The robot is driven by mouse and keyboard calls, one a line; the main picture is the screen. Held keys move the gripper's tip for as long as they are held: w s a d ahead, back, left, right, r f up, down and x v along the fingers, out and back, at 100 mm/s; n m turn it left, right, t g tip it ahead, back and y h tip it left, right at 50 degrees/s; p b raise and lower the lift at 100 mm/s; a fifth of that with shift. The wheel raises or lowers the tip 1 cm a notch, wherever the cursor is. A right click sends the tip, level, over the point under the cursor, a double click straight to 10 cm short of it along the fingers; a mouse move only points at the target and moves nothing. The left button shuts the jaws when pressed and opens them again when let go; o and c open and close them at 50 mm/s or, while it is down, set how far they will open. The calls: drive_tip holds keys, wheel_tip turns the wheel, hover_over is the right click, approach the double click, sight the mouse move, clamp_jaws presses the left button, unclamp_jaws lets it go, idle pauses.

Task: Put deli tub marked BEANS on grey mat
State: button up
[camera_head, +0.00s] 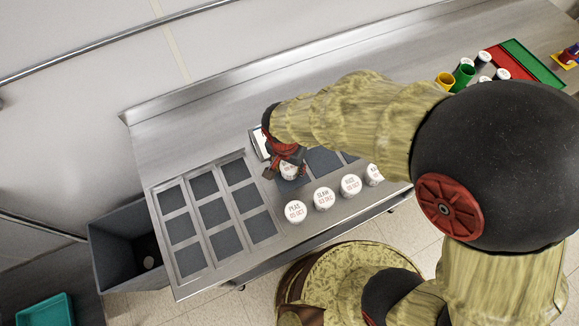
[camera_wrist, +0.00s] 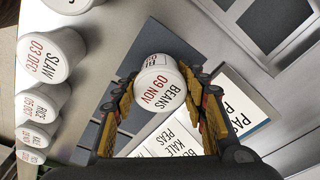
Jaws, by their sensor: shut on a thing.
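The deli tub marked BEANS (camera_wrist: 160,88) is a white round tub reading 09 NOV. It sits between the two fingers of my gripper (camera_wrist: 160,100), which is shut on it. In the head view my gripper (camera_head: 284,158) is over the counter, and the tub's white lid (camera_head: 289,173) shows just below it. A grey mat (camera_wrist: 153,45) lies under the tub in the wrist view; its edge (camera_head: 290,185) also shows below the tub in the head view. I cannot tell whether the tub touches the mat.
Tubs marked PEAS (camera_head: 295,212), SLAW (camera_head: 324,199) and RICE (camera_head: 350,185) stand in a row along the front edge. Another dark mat (camera_head: 323,161) lies to the right. Printed cards (camera_wrist: 238,100) lie beside the gripper. A compartmented metal rack (camera_head: 205,227) is at left.

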sight(288, 169)
drive_tip(key=shift+f, duration=0.25)
drive_tip(key=shift+f, duration=0.2)
drive_tip(key=o, duration=1.2)
drive_tip(key=shift+r, duration=0.1)
drive_tip(key=r, duration=0.4)
drive_tip(key=s+r+p, duration=0.1)
drive_tip(key=r, duration=0.3)
drive_tip(key=r+p, duration=0.1)
drive_tip(key=r, duration=0.3)
drive_tip(key=shift+s+a, duration=0.15)
drive_tip(key=shift+a, duration=0.15)
drive_tip(key=shift+r, duration=0.1)
drive_tip(key=shift+d, duration=0.1)
